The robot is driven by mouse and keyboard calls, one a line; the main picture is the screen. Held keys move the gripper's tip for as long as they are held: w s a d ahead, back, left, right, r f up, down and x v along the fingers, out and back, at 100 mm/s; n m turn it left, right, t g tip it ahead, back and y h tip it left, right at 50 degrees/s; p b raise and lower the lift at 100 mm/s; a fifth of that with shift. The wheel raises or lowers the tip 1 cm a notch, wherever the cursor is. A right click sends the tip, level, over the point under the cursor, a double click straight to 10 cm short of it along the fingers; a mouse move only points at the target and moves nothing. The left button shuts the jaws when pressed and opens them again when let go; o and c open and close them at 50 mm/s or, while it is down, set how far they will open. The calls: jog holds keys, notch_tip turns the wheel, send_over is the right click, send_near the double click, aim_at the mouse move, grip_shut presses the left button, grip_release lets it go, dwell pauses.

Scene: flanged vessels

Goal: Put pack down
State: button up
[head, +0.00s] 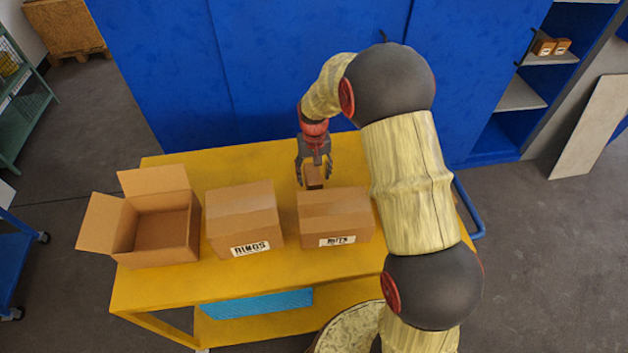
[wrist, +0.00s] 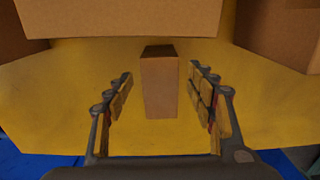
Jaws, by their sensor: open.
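The pack, a small brown cardboard box (wrist: 160,85), stands on the yellow table behind the box labelled NUTS. It also shows in the head view (head: 313,178), partly hidden by my gripper and that box. My gripper (head: 314,178) points down around the pack. In the wrist view my gripper (wrist: 160,105) is open, with one finger on each side of the pack and a visible gap to both.
On the yellow cart (head: 170,285) stand an open empty box (head: 165,228), a closed RINGS box (head: 243,212) and the closed NUTS box (head: 335,215). Blue cabinets (head: 270,70) stand close behind. Two small boxes (head: 552,46) lie on a shelf at right.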

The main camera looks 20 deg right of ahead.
jog(key=s+a+r+t, duration=0.1)
jog(key=s+r, duration=0.3)
jog(key=r, duration=0.4)
jog(key=s+a+r+n+t, duration=0.1)
jog(key=s+r, duration=0.3)
jog(key=r, duration=0.4)
jog(key=s+a+r+t, duration=0.1)
jog(key=s+r, duration=0.3)
jog(key=r, duration=0.4)
jog(key=s+a+r+t, duration=0.1)
jog(key=s+r, duration=0.1)
jog(key=s, duration=0.7)
jog(key=s+a+r+n+t, duration=0.1)
jog(key=s+r, duration=0.1)
jog(key=s, duration=0.7)
jog(key=shift+s+r+t, duration=0.15)
jog(key=shift+r+t, duration=0.15)
